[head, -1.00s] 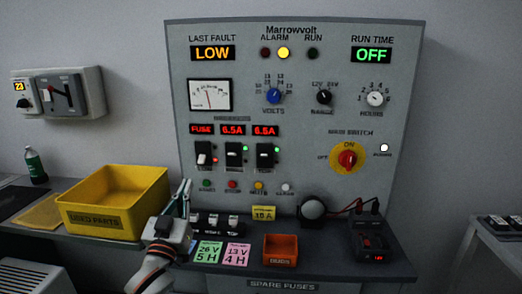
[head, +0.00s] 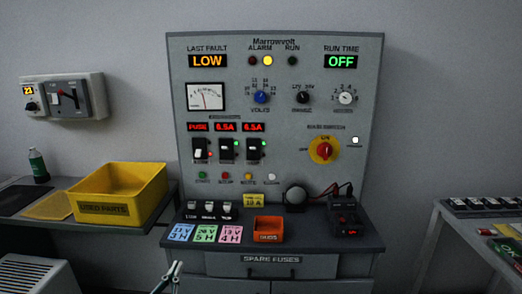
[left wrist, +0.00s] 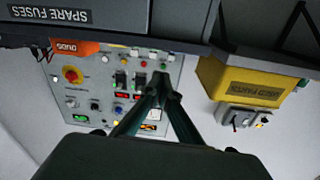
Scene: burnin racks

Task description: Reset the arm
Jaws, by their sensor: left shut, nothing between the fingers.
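My left gripper (head: 174,272) is low in the head view, in front of the grey bench (head: 330,262) and below its top edge. Its fingers come together with nothing between them. In the left wrist view the gripper (left wrist: 162,92) points towards the upside-down panel, its thin dark fingers meeting at the tips. It appears clear of the bench and panel. The Marrowvolt panel (head: 290,150) stands upright behind the bench, with LOW, OFF and FUSE displays lit and a yellow alarm lamp on. My right gripper is not in view.
A yellow used parts bin (head: 118,208) stands on the left bench. An orange bin (head: 268,229), coloured cards (head: 205,233) and a black meter (head: 345,223) sit on the bench top. A spare fuses drawer (head: 270,259) is below. Another table (head: 450,222) is at right.

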